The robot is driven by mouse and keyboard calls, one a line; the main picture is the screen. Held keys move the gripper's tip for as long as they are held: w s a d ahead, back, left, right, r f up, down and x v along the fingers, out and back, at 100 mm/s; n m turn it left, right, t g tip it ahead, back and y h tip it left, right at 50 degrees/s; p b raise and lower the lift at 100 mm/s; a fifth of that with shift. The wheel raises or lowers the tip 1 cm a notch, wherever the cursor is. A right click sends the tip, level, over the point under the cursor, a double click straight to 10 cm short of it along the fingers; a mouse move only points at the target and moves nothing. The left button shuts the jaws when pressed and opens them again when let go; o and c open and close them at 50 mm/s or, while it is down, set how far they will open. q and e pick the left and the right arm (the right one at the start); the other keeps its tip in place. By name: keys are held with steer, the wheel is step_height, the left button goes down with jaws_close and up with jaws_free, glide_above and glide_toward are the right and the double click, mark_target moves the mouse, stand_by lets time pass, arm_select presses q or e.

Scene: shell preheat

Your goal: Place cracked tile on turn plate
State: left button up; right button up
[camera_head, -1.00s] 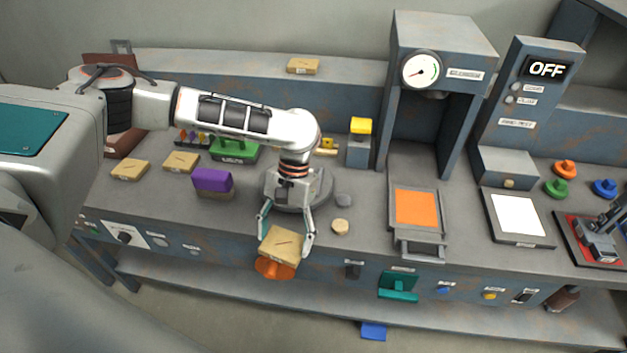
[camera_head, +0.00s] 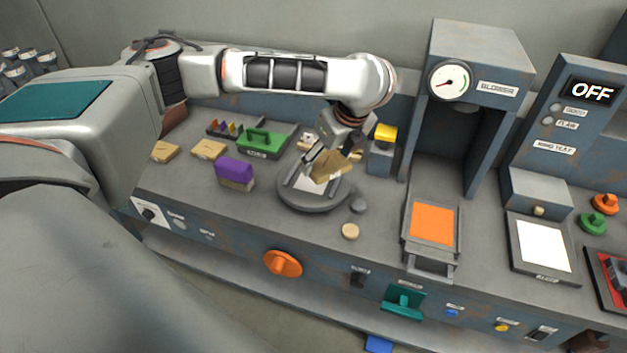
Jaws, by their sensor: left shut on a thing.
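The tan cracked tile (camera_head: 331,167) is held tilted in my left gripper (camera_head: 322,158), which is shut on it. The tile is above the round grey turn plate (camera_head: 300,199), over its upper right part. A pale square patch shows on the plate's middle, partly covered by the gripper and tile. I cannot tell whether the tile touches the plate. The mark on the tile's face is hard to see from this angle. My right gripper is not in view.
Two tan tiles lie at the left (camera_head: 165,152) (camera_head: 209,150). A yellow-topped post (camera_head: 385,134) stands behind.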

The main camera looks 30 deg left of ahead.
arm_select(q)
steer(key=w+a+r+m+t+h, duration=0.2)
steer(key=w+a+r+m+h, duration=0.15)
steer(key=a+r+m, duration=0.5)
steer(key=shift+m, duration=0.85)
steer(key=f+b, duration=0.1)
steer(key=f, duration=0.3)
steer(key=d+f+b, duration=0.1)
steer(key=f, duration=0.4)
steer(key=w+f+b, duration=0.1)
steer(key=f+b, duration=0.1)
steer(key=f, duration=0.3)
steer(key=shift+d+f, duration=0.2)
steer(key=shift+d, duration=0.1)
steer(key=shift+y, duration=0.25)
steer(key=shift+f+b, duration=0.6)
steer(key=shift+f, duration=1.95)
steer(key=shift+r, duration=0.1)
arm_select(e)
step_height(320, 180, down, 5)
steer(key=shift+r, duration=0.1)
arm_select(q)
steer(key=o, duration=1.1)
steer(key=shift+o, duration=1.1)
